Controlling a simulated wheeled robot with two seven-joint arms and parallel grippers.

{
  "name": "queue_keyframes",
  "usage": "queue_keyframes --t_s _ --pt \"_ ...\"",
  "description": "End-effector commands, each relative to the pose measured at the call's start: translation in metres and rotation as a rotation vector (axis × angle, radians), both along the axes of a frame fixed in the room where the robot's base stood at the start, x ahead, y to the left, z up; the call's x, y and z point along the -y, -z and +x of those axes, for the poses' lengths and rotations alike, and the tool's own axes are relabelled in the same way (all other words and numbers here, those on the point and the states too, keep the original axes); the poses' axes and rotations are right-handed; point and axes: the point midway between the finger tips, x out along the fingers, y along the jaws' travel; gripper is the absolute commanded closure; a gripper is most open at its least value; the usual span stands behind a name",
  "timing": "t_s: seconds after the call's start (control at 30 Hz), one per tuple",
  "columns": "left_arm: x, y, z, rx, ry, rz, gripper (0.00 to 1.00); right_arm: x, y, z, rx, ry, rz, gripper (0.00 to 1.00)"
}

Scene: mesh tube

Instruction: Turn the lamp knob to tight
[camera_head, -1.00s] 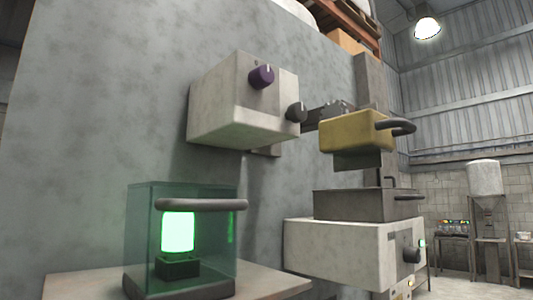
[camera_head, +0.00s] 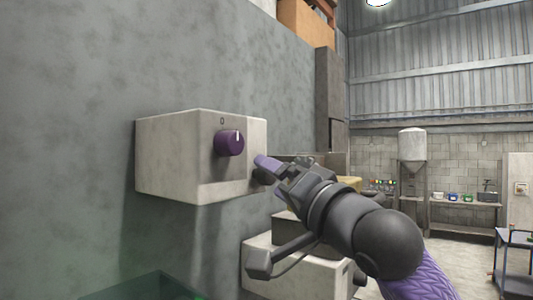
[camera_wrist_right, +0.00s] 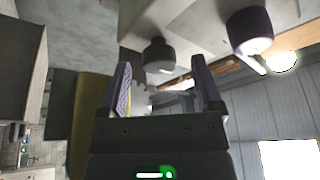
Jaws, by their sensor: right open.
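A pale box (camera_head: 165,155) is on the grey wall. A purple knob (camera_head: 229,143) is on its front, with a white line pointing up toward a small 0 mark. A dark grey knob on the box's right side is mostly hidden behind my right gripper (camera_head: 264,172) in the head view. In the right wrist view, the dark knob (camera_wrist_right: 157,53) shows ahead between the fingers of my open, empty right gripper (camera_wrist_right: 160,66). The purple knob (camera_wrist_right: 250,30) shows to the right, outside the fingers. Which knob is the lamp knob cannot be told. My left gripper is out of view.
A lower white machine (camera_head: 262,262) stands beneath my right arm. The green glass case (camera_head: 150,287) shows only at the bottom edge. A tank (camera_head: 412,165) and shelves are far back on the right.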

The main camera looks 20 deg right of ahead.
Motion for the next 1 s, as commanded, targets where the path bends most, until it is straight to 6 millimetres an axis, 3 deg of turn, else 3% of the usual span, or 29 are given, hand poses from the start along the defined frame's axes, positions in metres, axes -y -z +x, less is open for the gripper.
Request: queue_keyframes --t_s 0.1,0.37,0.47,0.77,1.0 --pt "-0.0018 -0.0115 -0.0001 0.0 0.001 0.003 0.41 -0.0049 -0.0057 0.012 -0.002 -0.001 0.001 0.16" --pt "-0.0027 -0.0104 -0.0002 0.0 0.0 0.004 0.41 -0.0063 -0.003 0.0153 -0.001 -0.001 0.001 0.16" --pt "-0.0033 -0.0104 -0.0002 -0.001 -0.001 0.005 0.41 -0.0061 -0.003 0.0151 -0.001 -0.001 0.001 0.33" --pt "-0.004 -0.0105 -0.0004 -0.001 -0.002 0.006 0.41 -0.006 -0.0031 0.015 -0.002 -0.002 0.002 0.97" --pt "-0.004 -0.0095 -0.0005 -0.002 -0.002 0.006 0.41 -0.0059 -0.0031 0.0149 -0.008 -0.001 0.01 1.0"
